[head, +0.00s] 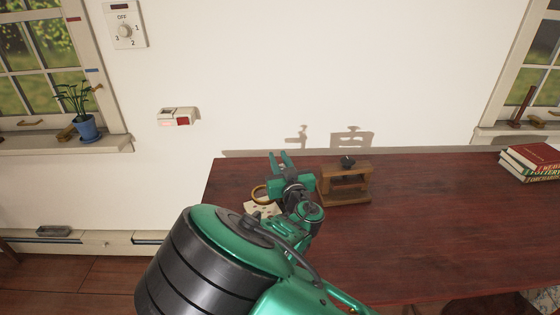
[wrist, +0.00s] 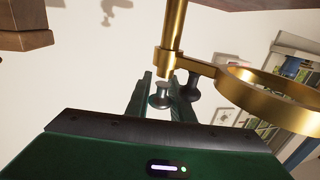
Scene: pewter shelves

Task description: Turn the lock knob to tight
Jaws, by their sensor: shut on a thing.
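In the wrist view a small grey metal knob (wrist: 160,97) sits between the two green fingers of my gripper (wrist: 160,80), and they are shut on it. The knob is at the collar of a brass ring holder (wrist: 262,92), which is clamped around an upright brass rod (wrist: 173,28). Another grey knob-like end (wrist: 193,88) shows just right of the right finger. In the head view my gripper (head: 279,156) is above the desk, and the brass ring (head: 259,192) shows to its left. The knob is hidden there behind my gripper. No tight mark is readable.
A wooden frame with a black knob (head: 362,183) stands close to the right of my gripper on the dark red desk (head: 440,220). Books (head: 530,162) lie at the far right. A wall dial (head: 124,31) and a small wall box (head: 178,116) are left. The desk's middle is clear.

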